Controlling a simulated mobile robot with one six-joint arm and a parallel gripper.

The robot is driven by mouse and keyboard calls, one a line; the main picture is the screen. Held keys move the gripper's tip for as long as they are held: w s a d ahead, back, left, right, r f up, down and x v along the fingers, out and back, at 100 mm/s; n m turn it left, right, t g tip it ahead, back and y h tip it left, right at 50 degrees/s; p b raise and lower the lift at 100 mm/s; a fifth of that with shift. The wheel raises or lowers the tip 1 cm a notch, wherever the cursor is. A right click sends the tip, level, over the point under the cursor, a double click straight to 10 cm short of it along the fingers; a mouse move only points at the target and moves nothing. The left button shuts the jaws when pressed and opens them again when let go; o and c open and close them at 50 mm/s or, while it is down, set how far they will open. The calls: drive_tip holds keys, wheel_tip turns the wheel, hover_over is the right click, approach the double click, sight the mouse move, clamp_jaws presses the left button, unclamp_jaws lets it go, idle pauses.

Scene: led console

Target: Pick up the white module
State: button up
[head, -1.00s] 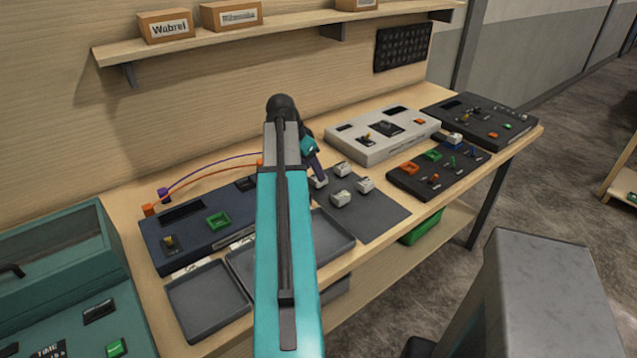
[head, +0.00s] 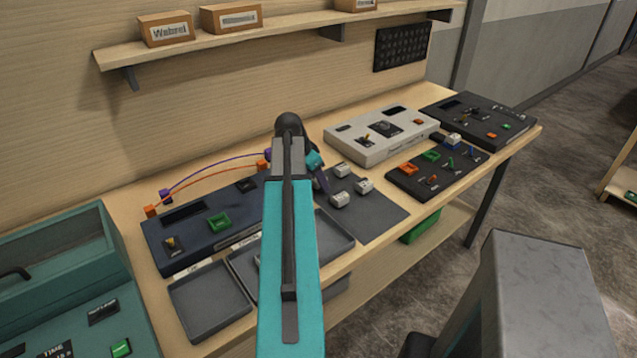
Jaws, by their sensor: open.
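Three small white modules show on the dark grey mat (head: 375,222): a back one (head: 342,170), a right one (head: 364,186) and a front one (head: 340,200). My gripper (head: 324,188) points down over the left part of the mat, just left of these modules. Its dark fingers are small and partly hidden behind my teal arm. It is open, and I see nothing clearly held. The spot at and behind the fingers is hidden, so I cannot tell whether another module is there.
Grey trays (head: 209,299) lie at the bench front, partly behind my arm. A dark console (head: 190,235) with orange and purple cables stands left. A white console (head: 382,136) and a dark component board (head: 437,174) stand right. A shelf (head: 280,38) runs above.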

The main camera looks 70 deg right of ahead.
idle(0.4)
drive_tip(key=c, duration=1.2)
drive_tip(key=shift+o, duration=0.2)
drive_tip(key=shift+r+b, duration=1.25)
drive_tip(key=shift+r, duration=3.75)
drive_tip(key=shift+r, duration=0.1)
